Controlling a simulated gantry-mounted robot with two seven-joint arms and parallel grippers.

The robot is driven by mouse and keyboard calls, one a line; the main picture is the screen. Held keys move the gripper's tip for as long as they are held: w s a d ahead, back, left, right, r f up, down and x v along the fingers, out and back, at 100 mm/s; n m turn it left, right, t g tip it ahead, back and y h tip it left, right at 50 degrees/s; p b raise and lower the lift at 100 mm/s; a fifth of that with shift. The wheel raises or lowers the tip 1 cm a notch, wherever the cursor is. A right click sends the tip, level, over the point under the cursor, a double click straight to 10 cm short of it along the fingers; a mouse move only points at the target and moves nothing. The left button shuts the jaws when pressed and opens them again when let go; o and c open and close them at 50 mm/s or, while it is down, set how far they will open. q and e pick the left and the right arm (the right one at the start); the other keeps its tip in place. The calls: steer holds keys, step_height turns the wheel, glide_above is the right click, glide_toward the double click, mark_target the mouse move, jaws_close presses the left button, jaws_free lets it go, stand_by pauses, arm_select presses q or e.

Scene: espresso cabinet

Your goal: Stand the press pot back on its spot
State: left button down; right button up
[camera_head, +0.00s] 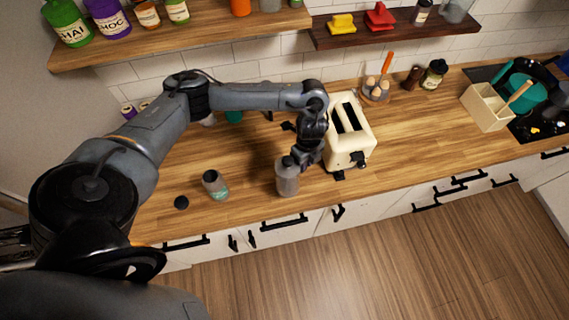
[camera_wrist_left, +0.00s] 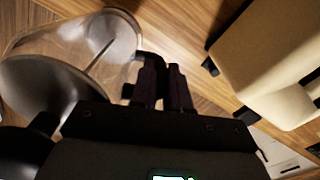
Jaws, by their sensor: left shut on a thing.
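In the left wrist view the glass body (camera_wrist_left: 105,40) lies to the left, with a thin plunger rod inside. The gripper's dark fingers (camera_wrist_left: 163,88) close together at the handle. My right gripper is in neither view.
A cream toaster (camera_head: 362,143) stands just right of the gripper and shows in the wrist view (camera_wrist_left: 265,55). An open jar (camera_head: 215,186) and a black lid (camera_head: 181,202) are left of the pot. Bare counter (camera_head: 245,160) lies between. Shelves (camera_head: 180,42) hang above.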

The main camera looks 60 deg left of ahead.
arm_select(q)
steer(key=s+a+f+b, duration=0.1)
steer(key=s+a+f, duration=0.1)
steer(key=a+f, duration=0.5)
steer(key=shift+a+f+b, duration=0.25)
steer(key=shift+f+b, duration=0.1)
steer(key=shift+f, duration=0.5)
steer(key=shift+s+f, duration=0.1)
steer(key=shift+s, duration=0.05)
steer(key=c, duration=1.1)
jaws_free()
steer(key=shift+f, duration=0.1)
